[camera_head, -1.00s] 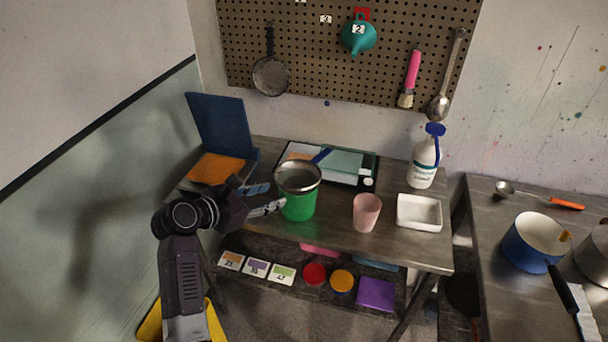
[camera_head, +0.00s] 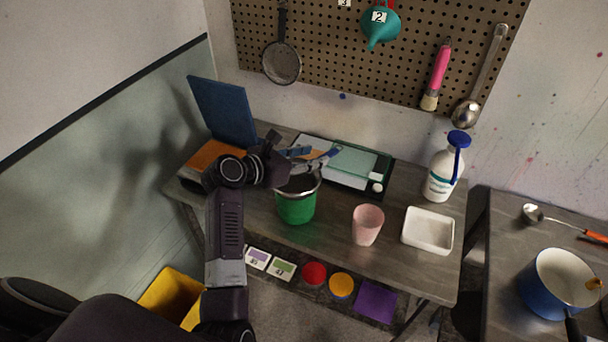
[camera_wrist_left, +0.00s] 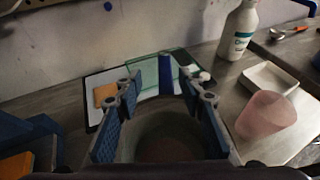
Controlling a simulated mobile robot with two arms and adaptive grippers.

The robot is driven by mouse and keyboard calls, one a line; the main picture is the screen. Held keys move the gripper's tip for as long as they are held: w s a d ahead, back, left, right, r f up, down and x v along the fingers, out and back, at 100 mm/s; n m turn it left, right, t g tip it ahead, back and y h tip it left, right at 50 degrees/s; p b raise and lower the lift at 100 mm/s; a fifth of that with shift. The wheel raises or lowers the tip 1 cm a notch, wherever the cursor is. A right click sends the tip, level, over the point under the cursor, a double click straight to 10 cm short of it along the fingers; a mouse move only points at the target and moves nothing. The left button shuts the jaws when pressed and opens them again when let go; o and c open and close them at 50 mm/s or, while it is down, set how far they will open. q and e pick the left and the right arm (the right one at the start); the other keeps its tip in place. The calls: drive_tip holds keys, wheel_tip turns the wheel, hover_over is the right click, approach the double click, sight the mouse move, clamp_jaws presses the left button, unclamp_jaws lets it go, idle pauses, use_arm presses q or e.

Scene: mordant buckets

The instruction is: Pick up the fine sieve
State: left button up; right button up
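A sieve with a metal rim (camera_head: 305,187) and blue handle (camera_head: 334,152) rests on top of the green bucket (camera_head: 296,208). In the left wrist view its bowl (camera_wrist_left: 165,135) fills the lower middle, and its blue handle (camera_wrist_left: 166,72) points away toward the wall. My left gripper (camera_head: 316,158) is above the sieve, fingers open toward the handle. In the wrist view the handle shows in the gap between the fingertips (camera_wrist_left: 162,90); I cannot tell if they touch it. Another dark sieve (camera_head: 282,63) hangs on the pegboard. My right gripper is not in view.
A pink cup (camera_head: 367,225), white tray (camera_head: 428,231) and white bottle (camera_head: 442,175) stand to the right. A dark-framed glass board (camera_head: 360,165) lies behind the bucket. A blue upright panel (camera_head: 222,110) and orange pad (camera_head: 211,155) are at the left.

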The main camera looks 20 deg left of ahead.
use_arm(q)
drive_tip(key=shift+w+d+f+p, duration=0.25)
drive_tip(key=shift+w+d+p, duration=0.15)
drive_tip(key=shift+w+d, duration=0.2)
drive_tip(key=x, duration=0.3)
drive_tip(key=shift+w+d+f, duration=0.1)
drive_tip(key=shift+d+f, duration=0.05)
drive_tip(key=shift+f, duration=0.1)
drive_tip(key=shift+w+f, duration=0.15)
drive_tip(key=shift+c, duration=0.2)
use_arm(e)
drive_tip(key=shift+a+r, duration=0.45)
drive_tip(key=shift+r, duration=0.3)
use_arm(q)
clamp_jaws()
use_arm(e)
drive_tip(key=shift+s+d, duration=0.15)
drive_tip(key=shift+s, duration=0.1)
